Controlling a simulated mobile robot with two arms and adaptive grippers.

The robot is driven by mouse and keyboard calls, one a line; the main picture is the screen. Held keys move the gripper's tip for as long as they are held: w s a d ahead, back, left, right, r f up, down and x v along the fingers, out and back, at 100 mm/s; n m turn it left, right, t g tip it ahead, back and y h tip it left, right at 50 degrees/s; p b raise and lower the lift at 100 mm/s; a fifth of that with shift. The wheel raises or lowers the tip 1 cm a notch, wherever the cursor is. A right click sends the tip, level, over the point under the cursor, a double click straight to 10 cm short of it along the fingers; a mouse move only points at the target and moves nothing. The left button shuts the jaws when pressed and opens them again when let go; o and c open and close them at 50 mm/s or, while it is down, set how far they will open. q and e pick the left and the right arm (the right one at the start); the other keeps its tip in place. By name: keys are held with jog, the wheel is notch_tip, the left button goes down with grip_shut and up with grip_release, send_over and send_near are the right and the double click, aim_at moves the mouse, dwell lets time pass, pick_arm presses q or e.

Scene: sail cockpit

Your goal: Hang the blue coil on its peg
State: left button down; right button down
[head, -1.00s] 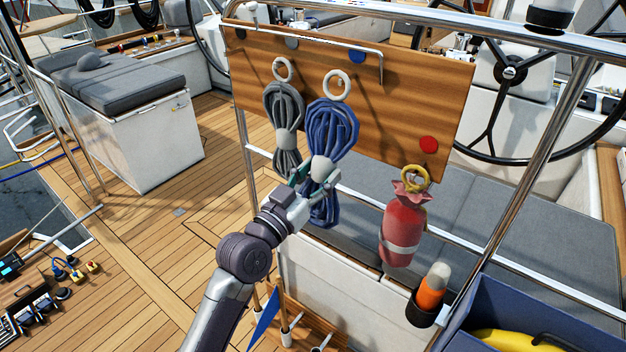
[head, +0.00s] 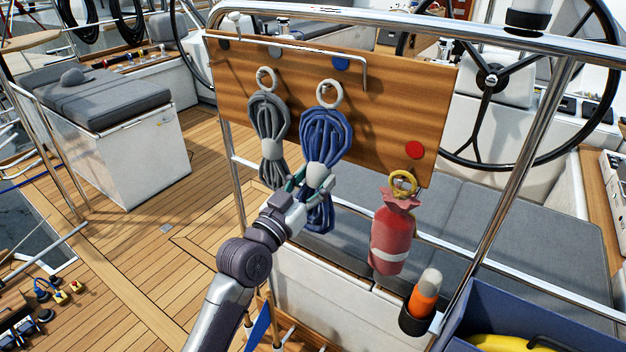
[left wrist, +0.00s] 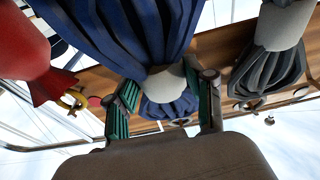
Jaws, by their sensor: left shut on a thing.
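The blue coil (head: 325,138) hangs upright before the wooden board (head: 405,110), its white ring (head: 330,93) at the top, below the blue disc (head: 341,63). The blue coil's peg cannot be made out; I cannot tell whether the ring is around it or only in front. My left gripper (head: 314,180) is shut on the blue coil near its pale middle band. In the left wrist view the green-padded fingers (left wrist: 165,104) sit on either side of the band (left wrist: 166,82). My right gripper is not in view.
A grey coil (head: 268,128) hangs close left of the blue one. A red bag (head: 392,235) with a yellow ring hangs at right, below a red disc (head: 414,149). A white bar (head: 300,45) runs before the board's top. A steel rail (head: 520,165) stands at right.

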pick_arm(q)
jog(key=shift+r, duration=0.1)
